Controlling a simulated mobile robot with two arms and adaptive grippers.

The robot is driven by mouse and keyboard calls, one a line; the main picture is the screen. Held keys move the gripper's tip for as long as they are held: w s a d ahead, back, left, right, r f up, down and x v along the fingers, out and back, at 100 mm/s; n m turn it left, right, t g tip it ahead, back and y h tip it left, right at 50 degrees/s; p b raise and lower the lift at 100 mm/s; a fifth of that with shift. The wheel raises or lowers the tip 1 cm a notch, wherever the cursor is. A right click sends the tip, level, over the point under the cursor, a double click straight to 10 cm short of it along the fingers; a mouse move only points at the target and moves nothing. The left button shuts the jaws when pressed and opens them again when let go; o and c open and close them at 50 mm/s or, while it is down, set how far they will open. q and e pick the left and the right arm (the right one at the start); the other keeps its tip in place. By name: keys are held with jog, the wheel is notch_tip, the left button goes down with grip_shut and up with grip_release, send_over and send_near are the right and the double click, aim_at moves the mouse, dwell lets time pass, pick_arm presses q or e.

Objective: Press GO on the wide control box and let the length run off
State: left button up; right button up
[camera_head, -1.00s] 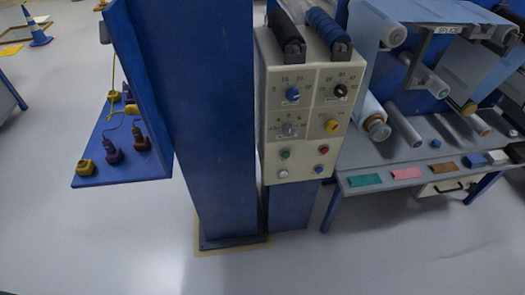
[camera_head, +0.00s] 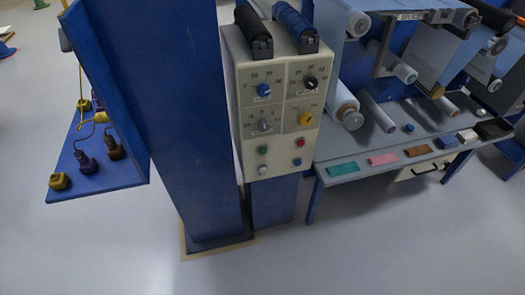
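The wide control box (camera_head: 277,133) is a cream panel mounted on a blue column, in the upper middle of the head view. It carries a blue knob (camera_head: 263,90), a black knob (camera_head: 310,83), a grey knob (camera_head: 264,125) and a yellow knob (camera_head: 305,119). Below them are a green button (camera_head: 263,150), a red button (camera_head: 300,142), a white button (camera_head: 262,170) and a blue button (camera_head: 298,162). The labels are too small to read. Neither of my grippers shows.
A blue column (camera_head: 185,120) stands left of the box. A blue shelf (camera_head: 110,172) with yellow, purple and brown items is farther left. A grey bench (camera_head: 340,150) with rollers and coloured blocks stands right. The floor (camera_head: 370,250) in front is clear.

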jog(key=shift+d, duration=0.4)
